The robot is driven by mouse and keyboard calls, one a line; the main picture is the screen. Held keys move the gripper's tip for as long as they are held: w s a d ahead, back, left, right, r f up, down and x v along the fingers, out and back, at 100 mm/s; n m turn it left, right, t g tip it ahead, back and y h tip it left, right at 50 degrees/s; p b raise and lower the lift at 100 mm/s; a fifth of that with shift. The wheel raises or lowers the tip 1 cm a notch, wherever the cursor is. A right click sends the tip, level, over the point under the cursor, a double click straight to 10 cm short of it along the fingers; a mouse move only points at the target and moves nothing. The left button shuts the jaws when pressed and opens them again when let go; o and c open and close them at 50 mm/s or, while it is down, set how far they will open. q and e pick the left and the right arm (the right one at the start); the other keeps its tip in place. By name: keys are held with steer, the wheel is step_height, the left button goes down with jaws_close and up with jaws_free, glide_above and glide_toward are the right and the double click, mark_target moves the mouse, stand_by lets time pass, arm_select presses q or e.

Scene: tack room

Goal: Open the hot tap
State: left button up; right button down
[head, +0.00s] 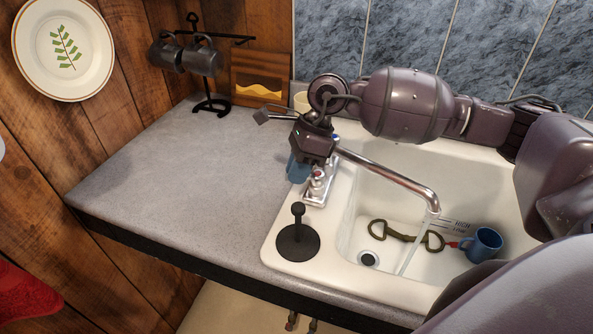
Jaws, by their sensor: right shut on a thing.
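The chrome tap (385,172) stands at the left rim of the white sink, and its long spout reaches over the basin. A stream of water (412,245) runs from the spout's end into the sink. The near tap handle (318,183) bears a small red mark, and a blue mark shows near the far one. My right gripper (300,168) comes down at the tap's base with its blue fingertips at the near, hot handle. It is shut on that handle; the exact contact is partly hidden. My left gripper is not in view.
The sink (300,245) holds a brass bit-like piece (395,234) and a blue mug (484,244). A mug rack (208,75) with dark mugs stands at the back left.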

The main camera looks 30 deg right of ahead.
steer(key=shift+r, duration=0.1)
stand_by(0.4)
steer(key=c, duration=1.1)
jaws_free()
steer(key=shift+c, duration=0.2)
steer(key=v, duration=1)
steer(key=shift+r, duration=0.4)
steer(key=shift+d, duration=0.1)
